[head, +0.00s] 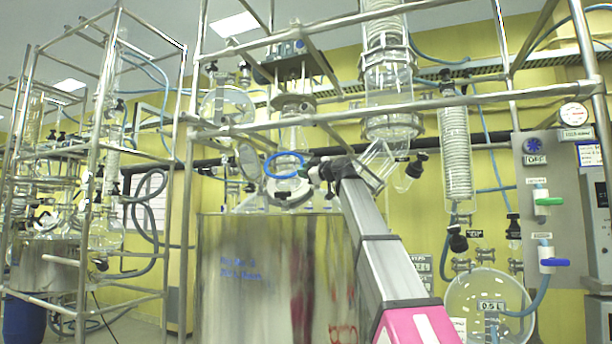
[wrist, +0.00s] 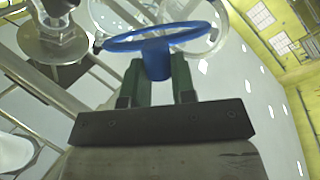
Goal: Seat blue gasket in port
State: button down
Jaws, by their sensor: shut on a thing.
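The blue gasket (wrist: 156,62) is a thin ring with a short solid tab. My gripper (wrist: 158,82) has its two green fingers shut on this tab, and the ring stands out beyond the fingertips. In the head view the ring (head: 284,177) is held up above the steel vessel, to the left of my gripper (head: 311,170). Clear round glassware (wrist: 160,12) shows behind the ring in the wrist view. I cannot tell for sure which glass opening is the port, or whether the ring touches any glass.
The large steel vessel (head: 265,270) stands below my gripper. Steel frame bars (head: 235,130) cross in front of and above the glassware. A glass column (head: 388,85) hangs to the right, and a round flask (head: 485,305) is at lower right.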

jog(key=shift+w, duration=0.35)
jog(key=shift+w+d+f, duration=0.2)
jog(key=shift+w+f, duration=1.3)
jog(key=shift+w, duration=0.25)
jog(key=shift+w+d+f, duration=0.15)
jog(key=shift+w+f, duration=1.35)
jog(key=shift+w, duration=0.25)
jog(key=shift+f, duration=0.1)
jog(key=c, duration=0.9)
grip_release()
jog(key=shift+o, duration=0.2)
jog(key=shift+w, duration=0.1)
